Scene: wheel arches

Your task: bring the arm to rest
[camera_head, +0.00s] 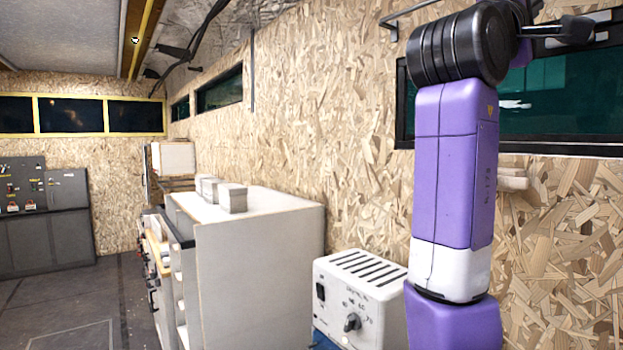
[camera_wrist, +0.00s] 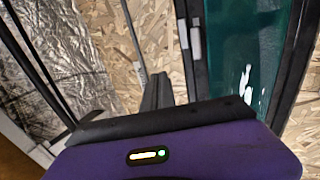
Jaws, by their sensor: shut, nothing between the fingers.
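My arm, purple, white and black, stands raised on the right side of the head view, in front of the chipboard wall (camera_head: 350,130). Its upper end reaches the top edge of the picture, beside a dark window (camera_head: 560,100). My gripper (camera_wrist: 159,82) shows in the wrist view as dark fingers close together beyond the purple wrist housing. It is shut and empty. It points toward the chipboard wall and the window frame (camera_wrist: 197,45). I cannot tell the gripper clearly in the head view.
A white cabinet (camera_head: 258,250) with small pale blocks (camera_head: 232,197) on top stands along the wall. A white box with a knob (camera_head: 352,312) is left of my arm, low down. Grey cabinets (camera_head: 45,235) stand at the far left. The dark floor (camera_head: 75,300) shows free room.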

